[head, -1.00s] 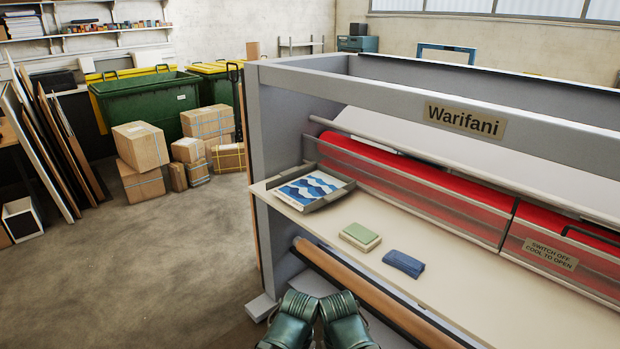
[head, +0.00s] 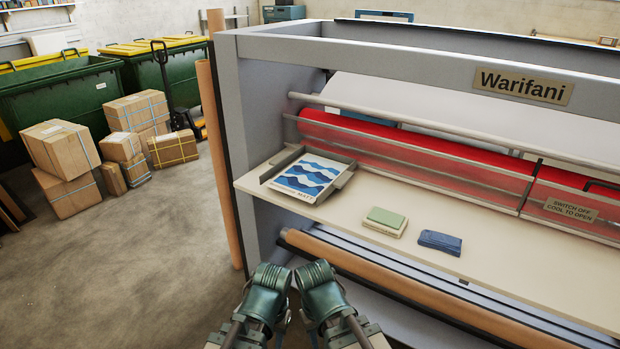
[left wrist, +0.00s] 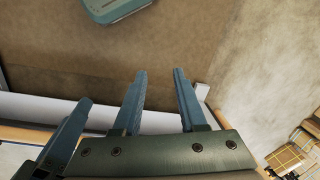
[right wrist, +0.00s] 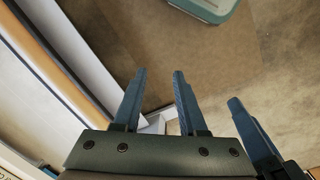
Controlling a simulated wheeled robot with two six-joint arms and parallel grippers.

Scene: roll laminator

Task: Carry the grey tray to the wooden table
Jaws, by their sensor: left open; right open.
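The grey tray (head: 344,178) rests on the left end of the laminator's beige feed shelf (head: 480,220). A blue-and-white wave-patterned print (head: 306,176) lies in it. The wooden table is not recognisable in the current views.
A green-and-cream block (head: 386,221) and a blue folded cloth-like item (head: 440,242) lie on the shelf right of the tray. A brown roll (head: 400,280) runs below the shelf. Cardboard boxes (head: 66,165) and green bins (head: 60,100) stand left; open floor lies before them.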

